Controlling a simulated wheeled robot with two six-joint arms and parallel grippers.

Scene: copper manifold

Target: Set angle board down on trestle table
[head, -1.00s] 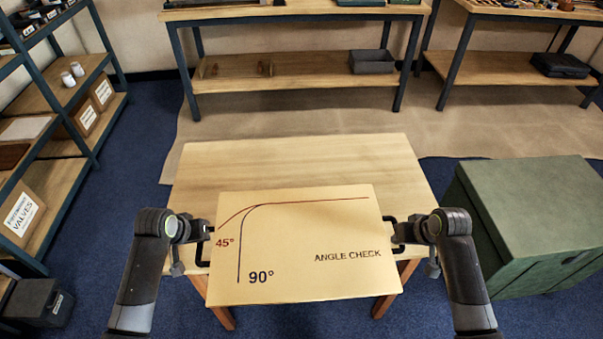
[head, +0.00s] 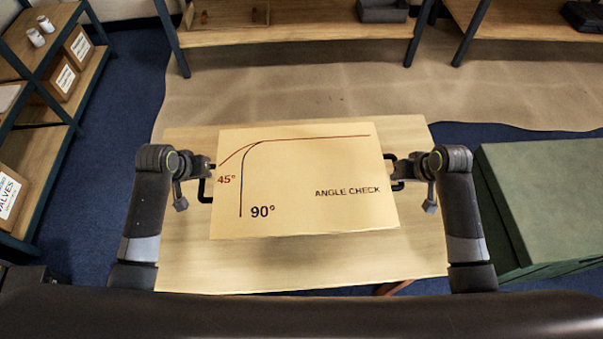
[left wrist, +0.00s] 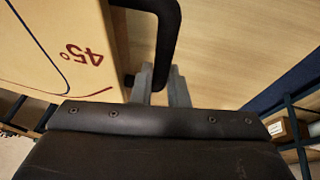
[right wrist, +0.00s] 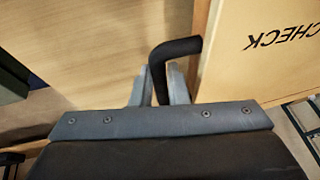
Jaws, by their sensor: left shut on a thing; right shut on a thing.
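The angle board (head: 300,185) is a tan panel marked 45°, 90° and ANGLE CHECK, with a black handle on each side. It lies flat over the middle of the pale wooden trestle table (head: 330,268). Whether it touches the tabletop or is just above it, I cannot tell. My left gripper (head: 206,178) is shut on the left handle, which shows in the left wrist view (left wrist: 160,35). My right gripper (head: 396,172) is shut on the right handle, seen in the right wrist view (right wrist: 160,65). The board hides the middle of the tabletop.
A green crate (head: 560,190) stands close to the table's right side. A shelf rack (head: 50,120) with boxes is at the left. Workbenches (head: 300,30) stand at the back. Bare tabletop shows around the board.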

